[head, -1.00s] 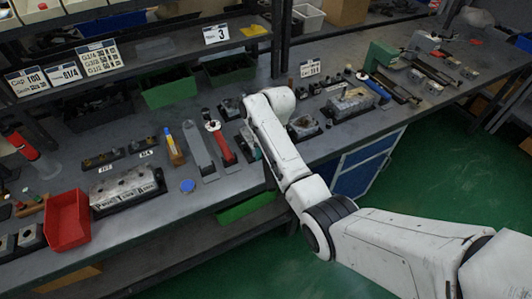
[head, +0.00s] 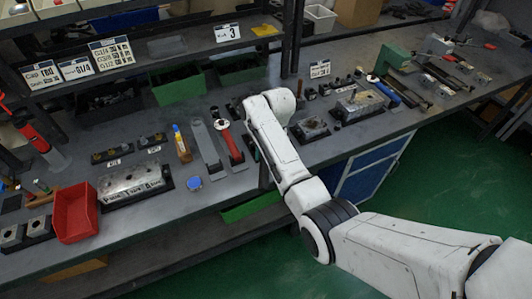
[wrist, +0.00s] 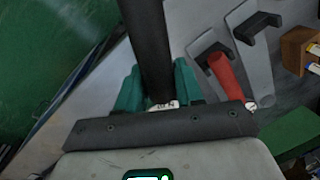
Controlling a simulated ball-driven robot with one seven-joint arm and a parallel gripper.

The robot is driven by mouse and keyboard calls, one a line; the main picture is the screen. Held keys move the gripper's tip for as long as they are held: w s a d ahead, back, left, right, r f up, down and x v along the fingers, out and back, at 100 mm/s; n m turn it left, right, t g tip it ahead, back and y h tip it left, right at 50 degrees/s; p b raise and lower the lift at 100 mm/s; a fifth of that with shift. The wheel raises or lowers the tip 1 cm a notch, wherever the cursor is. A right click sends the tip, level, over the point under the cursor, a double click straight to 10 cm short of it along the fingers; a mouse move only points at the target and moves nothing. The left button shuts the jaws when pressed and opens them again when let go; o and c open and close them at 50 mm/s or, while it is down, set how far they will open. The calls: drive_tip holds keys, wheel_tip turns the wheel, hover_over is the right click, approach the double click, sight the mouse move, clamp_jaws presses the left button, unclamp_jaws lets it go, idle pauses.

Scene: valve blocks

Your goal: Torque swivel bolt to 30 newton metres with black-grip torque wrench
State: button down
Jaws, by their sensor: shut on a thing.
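In the wrist view my gripper (wrist: 158,92) has its teal fingers closed around a dark cylindrical shaft, the black grip of the torque wrench (wrist: 148,38). The grip runs up out of the frame, so the wrench's head is not seen. I cannot make out the swivel bolt.
A long metal block (head: 133,187) lies at the left beside a red bin (head: 75,214). Other metal blocks (head: 360,106) and a blue-handled tool (head: 384,91) lie right of my arm. A shelf post (head: 291,50) stands behind. The green floor in front is open.

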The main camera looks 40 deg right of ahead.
drive_tip(key=shift+w+r, duration=0.1)
drive_tip(key=shift+w+a+m, duration=0.75)
drive_tip(key=shift+w+m, duration=0.15)
drive_tip(key=shift+m, duration=0.1)
drive_tip(key=shift+s+d+n, duration=0.8)
drive_tip(key=shift+s+n, duration=0.15)
drive_tip(key=shift+n, duration=0.05)
drive_tip(key=shift+r, duration=3.85)
drive_tip(key=shift+a, duration=0.1)
